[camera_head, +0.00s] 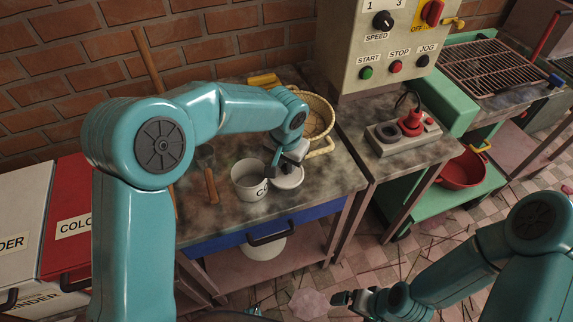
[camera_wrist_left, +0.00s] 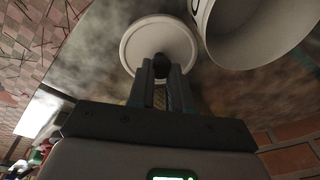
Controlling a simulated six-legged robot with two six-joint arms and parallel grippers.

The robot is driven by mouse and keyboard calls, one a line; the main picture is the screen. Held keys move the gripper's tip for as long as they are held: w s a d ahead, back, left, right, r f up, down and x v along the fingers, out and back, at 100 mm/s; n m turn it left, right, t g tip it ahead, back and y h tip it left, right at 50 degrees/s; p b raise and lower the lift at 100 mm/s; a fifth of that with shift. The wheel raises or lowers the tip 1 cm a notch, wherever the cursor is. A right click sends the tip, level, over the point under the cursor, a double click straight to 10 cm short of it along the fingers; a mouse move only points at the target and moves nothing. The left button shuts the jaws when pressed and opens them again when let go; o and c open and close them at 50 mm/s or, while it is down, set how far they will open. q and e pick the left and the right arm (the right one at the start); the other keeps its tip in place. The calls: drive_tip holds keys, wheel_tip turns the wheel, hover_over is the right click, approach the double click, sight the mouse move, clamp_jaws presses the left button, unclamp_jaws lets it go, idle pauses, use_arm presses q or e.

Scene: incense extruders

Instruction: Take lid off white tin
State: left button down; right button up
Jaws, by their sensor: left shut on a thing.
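The white tin (camera_head: 249,182) stands open-topped on the stained worktable, dark lettering on its side. It also shows in the left wrist view (camera_wrist_left: 260,38), its inside pale. The round white lid (camera_head: 289,179) is off the tin, just to its right in the head view. In the left wrist view the lid (camera_wrist_left: 158,38) is a pale disc with a dark knob. My left gripper (camera_wrist_left: 161,75) is shut on the lid's knob. I cannot tell whether the lid rests on the table. My right gripper (camera_head: 345,298) is low, away from the table; its jaws are too small to read.
A wicker basket (camera_head: 319,118) stands behind the lid. A wooden-handled brush (camera_head: 210,181) lies left of the tin. A control panel (camera_head: 385,50) and a grey box with a red plug (camera_head: 402,138) are to the right. The table's front edge is close.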

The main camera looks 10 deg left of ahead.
sight(286, 178)
use_arm(q)
wheel_tip(286, 178, down, 2)
drive_tip(key=shift+w+f, duration=0.1)
drive_tip(key=shift+f, duration=0.15)
drive_tip(key=shift+f, duration=0.2)
drive_tip(key=c, duration=1.1)
unclamp_jaws()
drive_tip(key=shift+o, duration=0.2)
drive_tip(key=shift+r, duration=0.1)
wheel_tip(286, 178, up, 12)
drive_tip(key=s, duration=0.2)
